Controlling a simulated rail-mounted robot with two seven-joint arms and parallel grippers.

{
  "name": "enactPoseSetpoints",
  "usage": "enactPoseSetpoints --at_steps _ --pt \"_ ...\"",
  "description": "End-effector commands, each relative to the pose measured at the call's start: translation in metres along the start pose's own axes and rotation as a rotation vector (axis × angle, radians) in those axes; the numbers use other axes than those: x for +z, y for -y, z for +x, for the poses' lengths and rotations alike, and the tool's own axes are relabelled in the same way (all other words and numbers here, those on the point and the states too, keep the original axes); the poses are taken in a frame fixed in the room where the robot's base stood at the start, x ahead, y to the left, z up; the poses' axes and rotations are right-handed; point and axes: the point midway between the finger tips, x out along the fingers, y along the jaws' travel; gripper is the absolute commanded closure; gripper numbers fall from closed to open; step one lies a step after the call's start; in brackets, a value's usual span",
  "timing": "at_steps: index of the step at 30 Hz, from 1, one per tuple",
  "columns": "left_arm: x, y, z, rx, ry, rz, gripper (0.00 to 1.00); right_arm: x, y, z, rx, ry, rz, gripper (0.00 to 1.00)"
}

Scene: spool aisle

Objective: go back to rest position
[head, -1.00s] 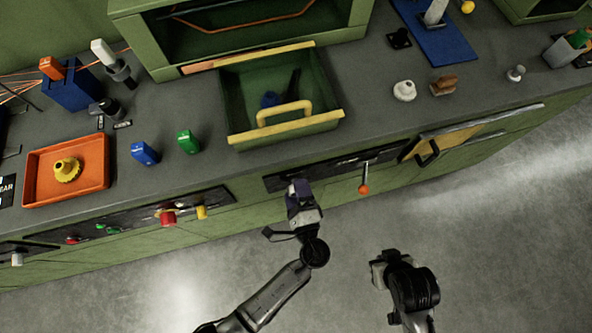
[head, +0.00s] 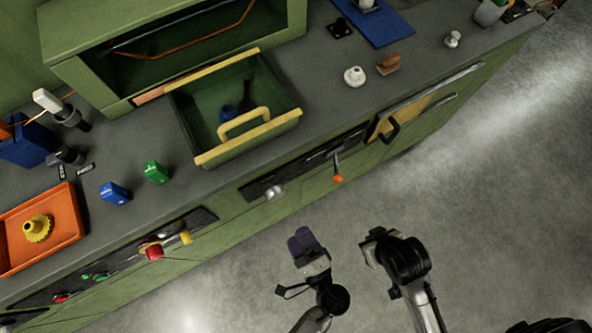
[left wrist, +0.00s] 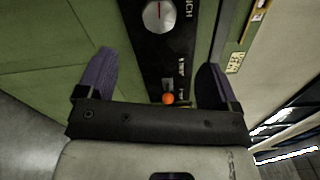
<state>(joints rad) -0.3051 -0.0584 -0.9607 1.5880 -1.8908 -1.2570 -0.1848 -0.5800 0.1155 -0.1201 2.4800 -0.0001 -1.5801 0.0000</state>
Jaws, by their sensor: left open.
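My left gripper (head: 302,242) is in front of the bench, over the grey floor, apart from everything. In the left wrist view its two purple fingers (left wrist: 158,82) are spread with nothing between them. Beyond them are a black panel with a silver knob (left wrist: 158,16) and an orange-tipped lever (left wrist: 168,98). My right gripper (head: 372,244) is to the right of the left one, low over the floor; its fingers are too small and dark to read.
The lever (head: 337,178) sticks out from the bench front.

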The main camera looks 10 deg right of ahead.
Motion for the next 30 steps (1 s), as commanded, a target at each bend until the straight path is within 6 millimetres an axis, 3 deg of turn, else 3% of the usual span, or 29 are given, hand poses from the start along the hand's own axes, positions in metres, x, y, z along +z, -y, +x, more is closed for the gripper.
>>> enactPoseSetpoints --at_steps 20,25,30 --pt "0.003 -0.002 0.0 0.011 0.021 -0.038 0.14 0.0 -0.002 0.0 0.005 0.001 -0.006 1.0" --pt "0.008 -0.029 -0.002 0.23 0.058 -0.169 0.14 0.001 -0.003 0.0 0.007 0.001 -0.009 1.0" --pt "0.021 -0.049 0.005 0.581 0.143 -0.422 0.14 0.001 -0.003 0.0 0.007 0.002 -0.008 1.0"
